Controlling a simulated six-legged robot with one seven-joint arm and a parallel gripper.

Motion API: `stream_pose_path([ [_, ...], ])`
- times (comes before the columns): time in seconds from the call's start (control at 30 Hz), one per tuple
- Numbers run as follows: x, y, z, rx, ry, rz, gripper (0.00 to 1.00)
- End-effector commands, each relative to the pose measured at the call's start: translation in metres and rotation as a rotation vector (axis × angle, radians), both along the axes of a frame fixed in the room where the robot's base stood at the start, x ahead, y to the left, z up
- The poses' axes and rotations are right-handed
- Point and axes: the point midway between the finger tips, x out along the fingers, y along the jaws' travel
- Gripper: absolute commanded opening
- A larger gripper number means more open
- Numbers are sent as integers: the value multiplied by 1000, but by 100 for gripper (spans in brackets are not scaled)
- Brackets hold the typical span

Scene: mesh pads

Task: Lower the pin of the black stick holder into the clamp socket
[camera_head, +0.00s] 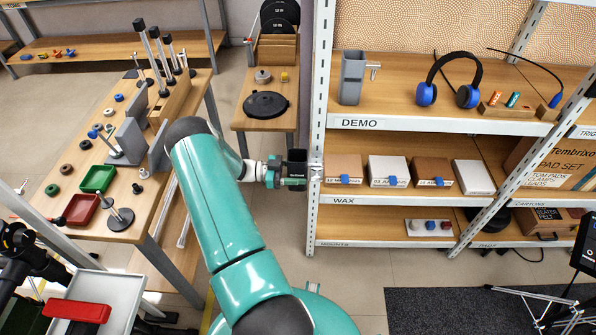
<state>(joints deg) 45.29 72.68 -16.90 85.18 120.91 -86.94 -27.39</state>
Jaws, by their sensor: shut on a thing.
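My teal arm reaches up the middle of the head camera view, and my gripper (283,178) is at the left side of the shelf's front upright. It is shut on the black stick holder (297,157), a small dark box that looks upright. The holder is close beside a pale metal clamp (316,171) on the upright. The holder's pin and the socket opening are too small or hidden, so I cannot tell whether they touch.
The shelf unit (370,122) fills the right, with a grey holder (352,77), headphones (447,80) and wax blocks (388,170). A workbench (70,160) with dishes and stands is at left. A small table (243,112) with a black disc stands behind my gripper.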

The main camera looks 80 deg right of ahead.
Motion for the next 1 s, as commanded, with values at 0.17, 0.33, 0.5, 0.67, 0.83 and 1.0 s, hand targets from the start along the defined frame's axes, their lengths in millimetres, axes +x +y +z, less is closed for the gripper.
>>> stream_pose_path([
  [0.17, 0, 0, 0, 0, 1, 0, 62],
  [0.33, 0, 0, 0, 0, 1, 0, 84],
  [0.5, 0, 0, 0, 1, 0, 0, 84],
  [0.67, 6, 1, 0, 0, -1, 1, 84],
  [0.83, 31, 7, 0, -1, -2, 3, 84],
  [1.0, 68, 15, -1, -1, -1, 3, 84],
])
